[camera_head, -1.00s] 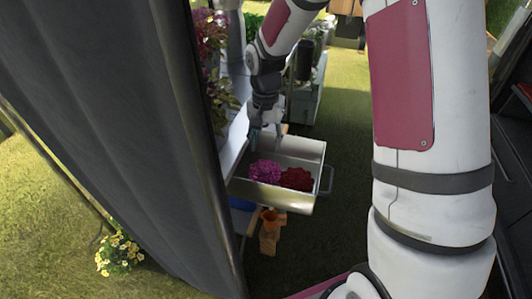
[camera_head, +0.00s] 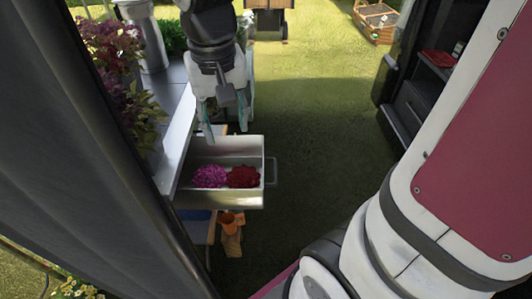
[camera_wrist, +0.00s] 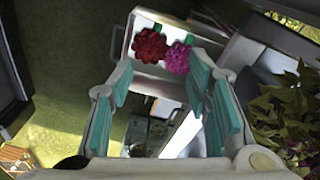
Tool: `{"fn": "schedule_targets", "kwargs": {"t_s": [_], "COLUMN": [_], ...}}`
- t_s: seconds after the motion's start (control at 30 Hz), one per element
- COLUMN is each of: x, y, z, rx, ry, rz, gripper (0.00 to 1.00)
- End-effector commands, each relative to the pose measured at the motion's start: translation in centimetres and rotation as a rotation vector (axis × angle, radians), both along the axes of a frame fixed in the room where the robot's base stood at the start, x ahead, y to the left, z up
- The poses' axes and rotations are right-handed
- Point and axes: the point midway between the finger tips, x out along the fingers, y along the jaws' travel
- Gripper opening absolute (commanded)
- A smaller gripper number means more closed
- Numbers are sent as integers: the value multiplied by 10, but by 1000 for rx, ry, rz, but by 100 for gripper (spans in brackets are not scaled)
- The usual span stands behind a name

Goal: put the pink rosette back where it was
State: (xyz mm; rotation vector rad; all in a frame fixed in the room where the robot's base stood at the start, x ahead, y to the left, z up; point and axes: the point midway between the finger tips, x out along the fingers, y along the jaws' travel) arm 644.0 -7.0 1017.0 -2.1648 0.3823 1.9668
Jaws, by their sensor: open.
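The pink rosette (camera_head: 210,176) lies in an open pale metal drawer (camera_head: 240,150), left of a dark red rosette (camera_head: 243,177) and close against it. In the wrist view the pink rosette (camera_wrist: 177,58) is at the upper middle, right of the red one (camera_wrist: 149,45). My gripper (camera_head: 222,115) hangs above the back of the drawer with its teal fingers apart and nothing between them. In the wrist view my gripper (camera_wrist: 165,90) is open, with both rosettes beyond its fingertips.
The drawer sticks out from a grey counter (camera_head: 175,90) with purple-leaved plants (camera_head: 115,65) on it. A dark curtain (camera_head: 80,150) fills the left side. An orange pot (camera_head: 230,222) is below the drawer. Open grass (camera_head: 315,130) lies to the right.

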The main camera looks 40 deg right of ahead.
Motion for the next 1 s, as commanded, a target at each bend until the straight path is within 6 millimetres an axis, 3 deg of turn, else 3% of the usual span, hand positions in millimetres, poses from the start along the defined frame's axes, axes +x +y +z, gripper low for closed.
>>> {"fn": "schedule_targets", "kwargs": {"t_s": [0.1,0.3,0.5,0.7,1.0], "x": [-44,-114,-160,-174,-174], "y": [1,3,5,7,7], "z": [20,31,28,25,28], "rx": [-2,7,20,26,25], "ry": [-26,-58,-82,-88,-91], "rz": [69,193,286,320,320], "gripper": [44,44,44,44,44]}}
